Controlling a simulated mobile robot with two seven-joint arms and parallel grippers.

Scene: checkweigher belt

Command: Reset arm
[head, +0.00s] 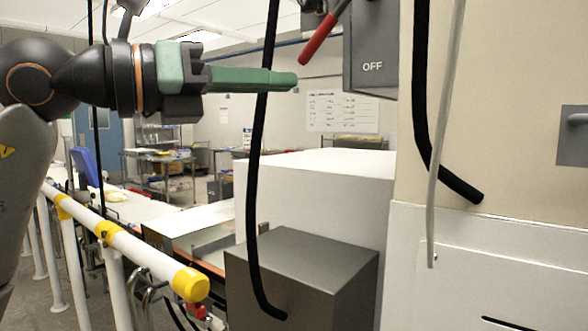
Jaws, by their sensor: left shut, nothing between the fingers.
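My left gripper (284,80) comes in from the left at the upper middle of the head view. Its green fingers are closed together, point to the right and hold nothing. A grey switch box (373,45) marked OFF is at the top, right of the fingertips. Its red-handled lever (322,36) slants down to the left, just above and right of the fingertips. A gap shows in the picture between the fingertips and the lever. A black cable hangs by the fingers. My right gripper is not in view.
A dark grey metal box (305,270) and a white cabinet (315,180) stand below. A white rail with yellow bands (140,250) runs along the lower left beside the belt. Black cables (424,90) and a grey pipe (446,110) hang at the right. A whiteboard (342,111) is far behind.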

